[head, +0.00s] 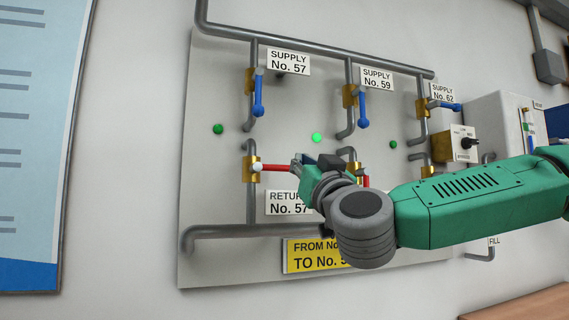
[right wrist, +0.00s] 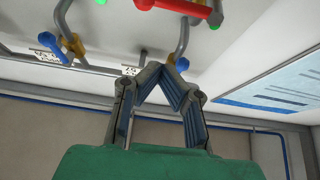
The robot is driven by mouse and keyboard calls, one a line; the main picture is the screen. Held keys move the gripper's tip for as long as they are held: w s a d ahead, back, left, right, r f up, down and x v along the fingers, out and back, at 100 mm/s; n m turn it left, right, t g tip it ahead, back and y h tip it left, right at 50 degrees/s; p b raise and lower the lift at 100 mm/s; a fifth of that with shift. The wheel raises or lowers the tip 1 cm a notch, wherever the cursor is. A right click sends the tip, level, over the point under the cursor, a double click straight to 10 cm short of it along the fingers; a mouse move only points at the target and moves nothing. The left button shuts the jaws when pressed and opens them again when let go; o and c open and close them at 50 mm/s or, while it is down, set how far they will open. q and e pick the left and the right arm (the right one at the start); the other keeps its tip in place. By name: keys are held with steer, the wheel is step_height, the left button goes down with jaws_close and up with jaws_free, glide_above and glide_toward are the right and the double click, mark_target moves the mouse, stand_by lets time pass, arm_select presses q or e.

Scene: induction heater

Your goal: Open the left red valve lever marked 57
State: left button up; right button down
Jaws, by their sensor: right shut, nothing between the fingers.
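The red lever (head: 276,168) of the left return valve, labelled No. 57, lies horizontal in the head view. It points right from its brass valve body (head: 251,170). My right gripper (head: 301,161) is at the lever's right end, which it partly hides. I cannot tell whether they touch. In the right wrist view my gripper's fingers (right wrist: 165,70) meet at the tips with nothing between them. A red lever (right wrist: 172,7) shows beyond them at the top edge; which valve it belongs to is unclear. My left gripper is not in view.
Blue supply levers at No. 57 (head: 258,97) and No. 59 (head: 363,108) hang down above. The No. 62 blue lever (head: 445,105) points right. Another red lever (head: 366,181) is mostly hidden behind my right arm. A yellow sign (head: 300,256) is below.

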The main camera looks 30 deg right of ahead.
steer(key=shift+r, duration=0.15)
steer(key=shift+w+r, duration=0.1)
step_height(320, 180, up, 5)
steer(key=p, duration=0.1)
glide_above(277, 169)
steer(key=s+d, duration=0.1)
steer(key=s, duration=0.1)
steer(key=f, duration=0.2)
steer(key=d+f, duration=0.1)
steer(key=f, duration=0.1)
steer(key=shift+w, duration=0.3)
steer(key=shift+a, duration=0.2)
